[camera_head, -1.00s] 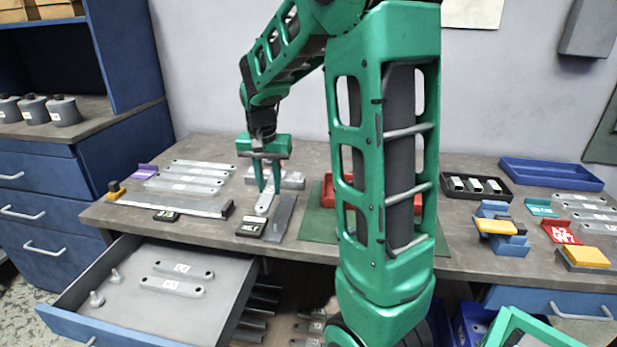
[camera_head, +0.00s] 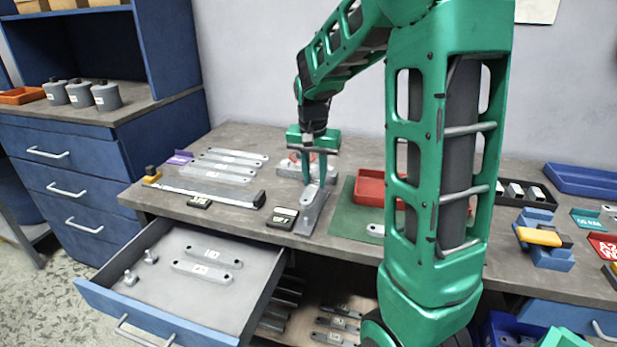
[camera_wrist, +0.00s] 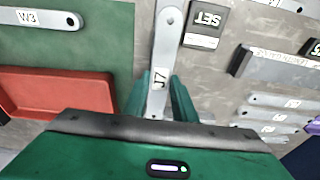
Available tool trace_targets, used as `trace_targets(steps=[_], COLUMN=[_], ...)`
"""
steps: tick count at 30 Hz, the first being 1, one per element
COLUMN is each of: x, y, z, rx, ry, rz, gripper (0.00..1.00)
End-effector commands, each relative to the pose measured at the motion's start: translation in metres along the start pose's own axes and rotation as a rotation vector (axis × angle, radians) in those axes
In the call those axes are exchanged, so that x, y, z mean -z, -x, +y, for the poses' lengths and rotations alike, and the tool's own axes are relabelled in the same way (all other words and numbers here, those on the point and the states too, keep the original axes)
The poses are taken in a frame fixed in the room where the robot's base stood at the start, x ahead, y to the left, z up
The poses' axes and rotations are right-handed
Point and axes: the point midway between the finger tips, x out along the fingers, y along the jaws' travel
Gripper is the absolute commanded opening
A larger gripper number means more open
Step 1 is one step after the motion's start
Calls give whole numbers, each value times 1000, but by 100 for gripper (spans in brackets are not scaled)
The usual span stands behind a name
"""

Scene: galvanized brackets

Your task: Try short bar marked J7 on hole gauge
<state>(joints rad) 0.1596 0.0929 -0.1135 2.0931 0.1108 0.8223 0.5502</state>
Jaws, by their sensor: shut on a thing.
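The short bar marked J7 (camera_wrist: 160,58) is pale grey with round holes. My gripper (camera_head: 314,181) is shut on it, with a green finger on each side of the bar in the wrist view (camera_wrist: 160,98). A grey block (camera_head: 327,178) stands just behind my fingers, partly hidden. No hole gauge label is readable, so I cannot tell which piece it is.
A small SET box (camera_head: 282,218) lies left of the plate. A length gauge (camera_head: 212,195) and several bars lie further left. A green mat (camera_head: 345,222) with a red tray (camera_head: 369,188) and W3 bar (camera_wrist: 38,18) lies right. A drawer (camera_head: 190,300) stands open in front.

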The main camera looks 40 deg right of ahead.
Motion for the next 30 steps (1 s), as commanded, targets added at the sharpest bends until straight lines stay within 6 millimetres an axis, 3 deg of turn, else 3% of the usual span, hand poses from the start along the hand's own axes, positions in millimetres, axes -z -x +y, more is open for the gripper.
trace_targets(steps=[15,30], x=[-4,-5], y=[-30,-34], z=[-1,-1], rx=[1,2], ry=[0,0], rz=[1,1], gripper=[0,0])
